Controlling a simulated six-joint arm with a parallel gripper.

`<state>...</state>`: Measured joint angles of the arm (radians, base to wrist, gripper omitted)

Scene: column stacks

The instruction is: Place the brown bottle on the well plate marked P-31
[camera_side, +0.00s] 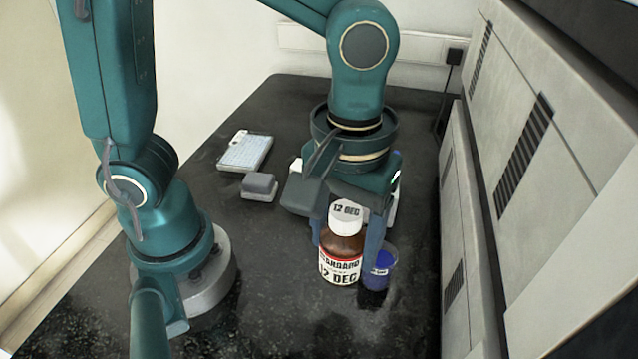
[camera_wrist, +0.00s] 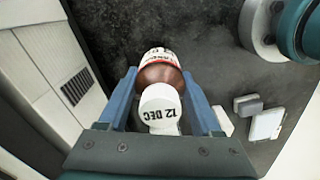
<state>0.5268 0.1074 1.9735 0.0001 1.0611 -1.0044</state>
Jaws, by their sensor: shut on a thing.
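The brown bottle (camera_side: 341,269) has a white cap marked 12 DEC and a white and red label. It is upright, low over or on the dark bench; I cannot tell whether its base touches. My gripper (camera_side: 346,238) is shut on it, a blue finger on either side. The bottle (camera_wrist: 160,75) also shows between the fingers in the wrist view. A pale blue and white well plate (camera_side: 246,152) lies farther back on the left, apart from the gripper. It also shows at the right of the wrist view (camera_wrist: 266,124). Its marking is too small to read.
A blue-filled cup (camera_side: 381,270) with a small label stands close to the bottle's right. A small grey block (camera_side: 259,186) lies in front of the well plate. White things behind my gripper are mostly hidden. A grey panelled wall (camera_side: 480,220) bounds the bench on the right.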

